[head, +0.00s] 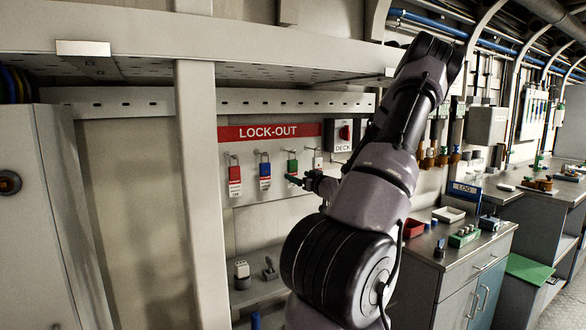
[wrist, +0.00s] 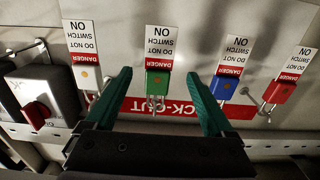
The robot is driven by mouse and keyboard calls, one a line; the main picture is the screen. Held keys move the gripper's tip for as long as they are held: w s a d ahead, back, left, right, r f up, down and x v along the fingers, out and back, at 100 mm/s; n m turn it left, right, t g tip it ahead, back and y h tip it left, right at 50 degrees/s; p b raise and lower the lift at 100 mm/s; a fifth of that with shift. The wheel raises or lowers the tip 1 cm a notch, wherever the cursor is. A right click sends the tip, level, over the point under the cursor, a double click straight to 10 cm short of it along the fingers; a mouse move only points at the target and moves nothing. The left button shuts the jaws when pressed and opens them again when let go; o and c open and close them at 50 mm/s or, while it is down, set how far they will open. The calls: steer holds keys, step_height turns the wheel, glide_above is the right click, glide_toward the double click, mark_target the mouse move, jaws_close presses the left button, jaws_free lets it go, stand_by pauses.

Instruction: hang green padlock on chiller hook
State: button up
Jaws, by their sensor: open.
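The green padlock (head: 292,167) hangs with a red-and-white danger tag on the lock-out board. In the upside-down wrist view the green padlock (wrist: 156,83) shows between my two dark green fingers, its tag hanging from it. My gripper (wrist: 161,77) is open, with a finger on each side of the padlock and a gap to both. I cannot tell whether the fingertips reach its depth. In the head view my gripper (head: 306,181) is just right of and below the green padlock. I cannot make out a chiller hook in either view.
A red padlock (head: 234,173) and a blue padlock (head: 264,170) hang to the left, and another tagged lock (head: 318,160) to the right. A switch box (head: 340,134) is mounted above right. A shelf (head: 262,293) with small items lies below. A steel post (head: 201,160) stands left.

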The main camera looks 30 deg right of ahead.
mark_target(294, 171)
steer(key=w, duration=0.3)
steer(key=w+r, duration=0.1)
steer(key=w, duration=0.1)
steer(key=shift+w+d, duration=0.3)
steer(key=shift+w, duration=0.05)
steer(key=shift+c, duration=0.3)
jaws_close()
